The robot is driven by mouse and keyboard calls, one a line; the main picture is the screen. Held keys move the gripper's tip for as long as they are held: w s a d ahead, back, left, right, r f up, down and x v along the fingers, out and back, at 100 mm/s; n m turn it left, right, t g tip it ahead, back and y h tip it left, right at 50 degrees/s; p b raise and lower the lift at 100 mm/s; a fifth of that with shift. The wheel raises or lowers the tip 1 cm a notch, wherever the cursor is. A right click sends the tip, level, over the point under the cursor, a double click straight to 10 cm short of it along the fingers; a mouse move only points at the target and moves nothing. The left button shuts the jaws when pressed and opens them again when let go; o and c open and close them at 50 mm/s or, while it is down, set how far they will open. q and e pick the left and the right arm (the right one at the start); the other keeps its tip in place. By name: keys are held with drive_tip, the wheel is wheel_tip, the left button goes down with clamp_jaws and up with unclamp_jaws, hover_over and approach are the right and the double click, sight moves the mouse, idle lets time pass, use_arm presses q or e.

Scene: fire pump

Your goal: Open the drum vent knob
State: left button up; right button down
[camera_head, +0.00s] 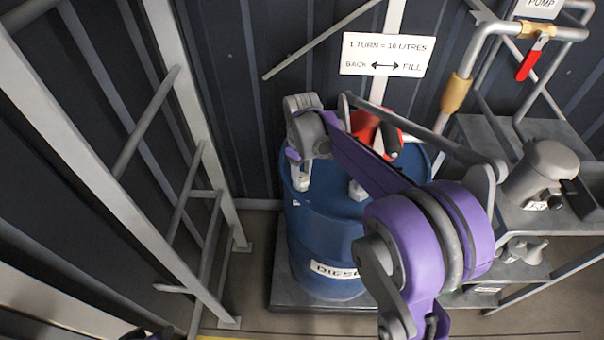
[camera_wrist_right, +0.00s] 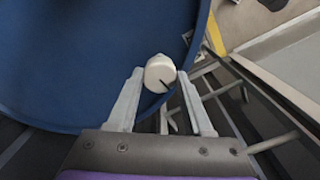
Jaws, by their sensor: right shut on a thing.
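The blue drum (camera_head: 320,235) labelled DIESEL stands upright near the back wall. The drum vent knob (camera_wrist_right: 160,72), a round pale cap with a dark line across it, sits at the drum's top edge. It shows between the fingers of my right gripper (camera_wrist_right: 160,78) in the wrist view, and the gripper is shut on it. In the head view my right gripper (camera_head: 300,180) reaches down to the left part of the drum top, and I cannot make out the knob there.
A red hand pump (camera_head: 372,128) stands behind my right arm. A sign (camera_head: 387,54) hangs above the drum. A metal ladder-like frame (camera_head: 160,150) rises at left. A pump bench (camera_head: 500,135) with piping and a red-handled valve (camera_head: 532,62) stands at right.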

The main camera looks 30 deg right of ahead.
sight(302, 177)
idle(0.3)
drive_tip(key=shift+c, duration=1.5)
unclamp_jaws()
wheel_tip(302, 177, up, 11)
drive_tip(key=shift+p, duration=0.35)
drive_tip(key=s+a+f+m+t, duration=0.2)
drive_tip(key=s+a+f, duration=0.2)
drive_tip(key=s, duration=0.6)
drive_tip(key=s+a+f+m+t+p, duration=0.1)
drive_tip(key=s+a+f+m+t, duration=0.1)
drive_tip(key=s, duration=0.9)
drive_tip(key=a+f+t, duration=0.1)
drive_tip(key=a+f, duration=0.1)
drive_tip(key=a, duration=0.1)
drive_tip(key=shift+a+f+m+p, duration=0.3)
drive_tip(key=shift+a+f, duration=0.1)
